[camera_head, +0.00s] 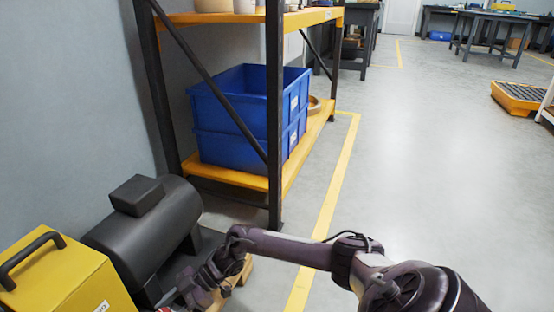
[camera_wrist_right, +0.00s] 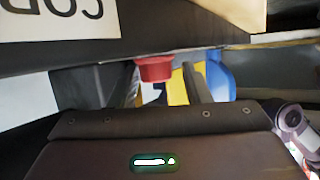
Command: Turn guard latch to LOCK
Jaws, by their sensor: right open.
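In the right wrist view a small red knob-like part (camera_wrist_right: 155,68) shows beneath a dark edge, ahead of the open fingers of my right gripper (camera_wrist_right: 163,84). I cannot tell whether it is the guard latch, or whether the fingers touch it. A white label (camera_wrist_right: 60,18) with partly cut-off, turned dark letters is above it. In the head view my right gripper (camera_head: 188,292) is low at the bottom left, beside a dark grey motor-like cylinder (camera_head: 150,230). No LOCK marking is readable. My left gripper is not in view.
A yellow box with a black handle (camera_head: 62,278) stands at the lower left. A shelf rack (camera_head: 274,120) with blue crates (camera_head: 232,152) stands behind the cylinder. In the wrist view a blue part (camera_wrist_right: 220,82) lies right of the fingers. The floor right of the yellow line is open.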

